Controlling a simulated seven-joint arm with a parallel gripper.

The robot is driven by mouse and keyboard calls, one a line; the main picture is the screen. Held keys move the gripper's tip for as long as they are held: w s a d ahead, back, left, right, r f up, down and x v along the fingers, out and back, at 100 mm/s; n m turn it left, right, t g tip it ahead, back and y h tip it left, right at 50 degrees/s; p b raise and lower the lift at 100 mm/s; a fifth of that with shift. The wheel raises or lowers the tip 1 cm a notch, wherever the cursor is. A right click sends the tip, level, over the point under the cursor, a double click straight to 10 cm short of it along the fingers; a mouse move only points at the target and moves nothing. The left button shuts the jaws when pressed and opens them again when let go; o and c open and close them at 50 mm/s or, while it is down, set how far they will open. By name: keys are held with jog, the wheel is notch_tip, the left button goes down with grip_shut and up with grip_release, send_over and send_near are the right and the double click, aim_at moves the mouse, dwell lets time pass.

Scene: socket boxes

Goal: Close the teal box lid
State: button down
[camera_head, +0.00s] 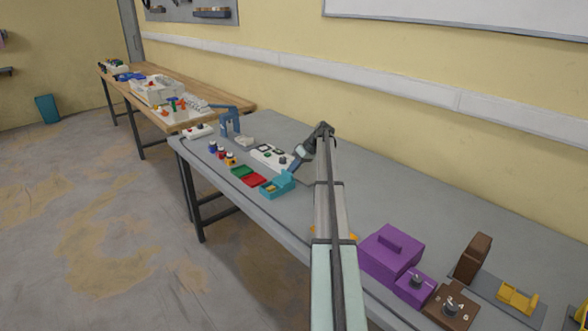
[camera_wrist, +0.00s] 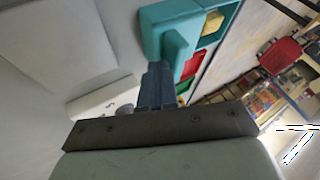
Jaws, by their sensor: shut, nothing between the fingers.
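The teal box (camera_head: 272,191) stands on the grey table near its front edge, and its lid (camera_head: 284,179) stands raised on the right side. Something yellow shows inside the open box. In the wrist view the teal lid (camera_wrist: 165,18) is at the top middle, with the open box (camera_wrist: 222,38) and its yellow content to its right. My gripper (camera_head: 292,171) is at the lid's right, outer side. In the wrist view its fingers (camera_wrist: 158,68) are together and empty, with their tips at or very close to the lid; I cannot tell whether they touch.
A red tray (camera_head: 254,180) and a green tray (camera_head: 242,171) lie left of the box. A white panel with knobs (camera_head: 270,156) is behind it. A purple box (camera_head: 390,253) stands at the front right. The table behind my arm is clear.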

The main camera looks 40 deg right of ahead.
aim_at(279, 181)
jog(key=a, duration=0.7)
jog(key=shift+s, duration=0.1)
jog(key=shift+a, duration=0.35)
jog(key=d, duration=0.5)
jog(key=shift+r, duration=0.15)
jog(key=v, duration=0.9)
jog(key=shift+s+r, duration=0.15)
jog(key=shift+r, duration=0.15)
